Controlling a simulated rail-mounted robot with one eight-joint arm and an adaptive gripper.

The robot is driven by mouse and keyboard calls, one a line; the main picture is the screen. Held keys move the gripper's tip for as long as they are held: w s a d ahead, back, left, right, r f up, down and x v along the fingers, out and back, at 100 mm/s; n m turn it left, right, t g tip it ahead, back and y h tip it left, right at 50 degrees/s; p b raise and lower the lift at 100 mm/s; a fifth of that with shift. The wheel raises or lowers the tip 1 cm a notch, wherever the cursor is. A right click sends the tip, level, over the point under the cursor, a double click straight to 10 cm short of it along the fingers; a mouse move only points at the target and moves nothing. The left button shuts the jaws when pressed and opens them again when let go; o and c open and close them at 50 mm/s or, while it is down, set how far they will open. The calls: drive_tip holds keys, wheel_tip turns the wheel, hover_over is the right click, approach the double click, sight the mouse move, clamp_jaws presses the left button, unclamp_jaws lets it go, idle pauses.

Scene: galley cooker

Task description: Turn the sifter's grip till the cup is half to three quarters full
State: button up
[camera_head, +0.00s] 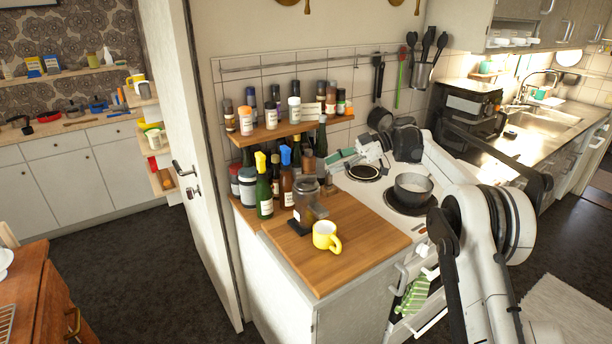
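The sifter (306,196), a dark see-through container on a black foot, stands upright on the wooden counter top by the bottles. Its grip cannot be made out clearly. The yellow cup (325,236) stands upright on the wood, just in front of the sifter and slightly right, its handle to the right. I cannot tell whether anything is inside the cup. My gripper (342,158) appears at the end of my white arm, over the back of the cooker, behind the sifter and apart from both sifter and cup. Its fingers are too small to read.
Several bottles (264,192) and jars crowd the counter left of the sifter, under a spice shelf (280,130). A pot (412,187) sits on the cooker at the right. The wooden top (350,256) is bare right of and in front of the cup.

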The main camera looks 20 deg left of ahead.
sight(308, 175)
drive_tip(key=p+x, duration=0.1)
drive_tip(key=x, duration=0.8)
drive_tip(key=shift+s+a+f, duration=0.1)
drive_tip(key=shift+a, duration=0.1)
clamp_jaws()
